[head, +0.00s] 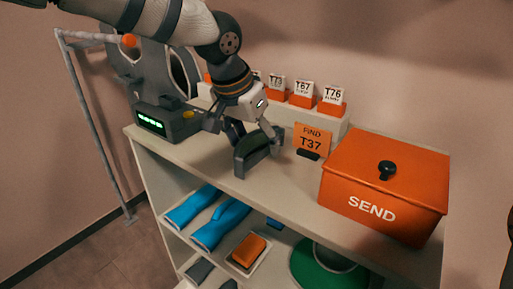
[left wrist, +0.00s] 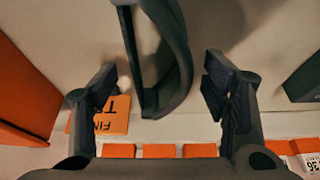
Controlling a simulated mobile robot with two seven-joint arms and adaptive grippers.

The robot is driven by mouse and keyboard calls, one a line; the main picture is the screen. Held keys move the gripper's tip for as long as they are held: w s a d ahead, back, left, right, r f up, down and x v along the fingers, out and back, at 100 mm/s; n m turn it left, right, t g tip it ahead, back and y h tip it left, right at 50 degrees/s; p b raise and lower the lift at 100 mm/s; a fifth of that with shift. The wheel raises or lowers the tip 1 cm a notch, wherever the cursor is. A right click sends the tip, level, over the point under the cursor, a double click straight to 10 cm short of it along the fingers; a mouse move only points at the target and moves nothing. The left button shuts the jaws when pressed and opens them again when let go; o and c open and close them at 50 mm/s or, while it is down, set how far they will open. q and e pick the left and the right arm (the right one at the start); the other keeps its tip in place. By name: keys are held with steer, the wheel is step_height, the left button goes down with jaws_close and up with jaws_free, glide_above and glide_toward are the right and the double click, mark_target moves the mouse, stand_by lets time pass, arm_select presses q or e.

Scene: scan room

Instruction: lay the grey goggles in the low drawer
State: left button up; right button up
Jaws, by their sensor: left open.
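The grey goggles (head: 243,165), a dark grey curved piece with a loop, appear to stand on the white shelf unit's top (head: 294,186). In the left wrist view the goggles (left wrist: 181,75) show between the two fingers, with space on both sides. My left gripper (head: 244,138) is open just above and around them, its fingers apart and not visibly touching them. It also shows in the left wrist view (left wrist: 162,86). My right gripper is not in view. I cannot make out a drawer in either view.
An orange SEND box (head: 353,186) stands at the right of the top. A FIND T37 card (head: 313,139) and a row of orange tag holders (head: 302,101) stand behind. A dark device (head: 165,122) stands left. Below lie blue gloves (head: 220,222) and an orange item (head: 249,249).

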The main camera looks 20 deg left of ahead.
arm_select(q)
steer(key=shift+w+d+f, duration=0.1)
steer(key=shift+w+f, duration=0.15)
steer(key=shift+f, duration=0.4)
steer(key=shift+r, duration=0.1)
steer(key=c, duration=1.4)
